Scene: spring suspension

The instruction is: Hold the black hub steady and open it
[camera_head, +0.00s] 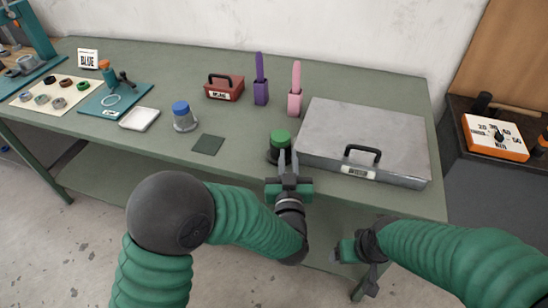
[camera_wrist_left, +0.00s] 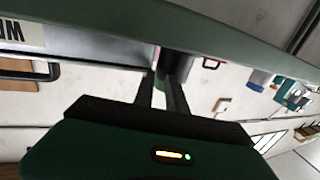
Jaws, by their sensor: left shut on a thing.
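The black hub (camera_head: 272,155) with a green cap (camera_head: 280,138) stands near the front edge of the workbench, just left of a grey metal case. My left gripper (camera_head: 288,158) is at its front side, with its fingers shut on the hub. In the left wrist view the hub (camera_wrist_left: 176,62) is a dark cylinder at the fingertips (camera_wrist_left: 162,82), with a little green showing. The fingers hide part of the hub. My right gripper (camera_head: 340,252) is low in front of the bench, away from the hub. Its finger opening is too unclear to judge.
The grey case (camera_head: 370,130) stands close right of the hub. A pink holder (camera_head: 295,103), a purple holder (camera_head: 260,92) and a red box (camera_head: 224,92) stand behind.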

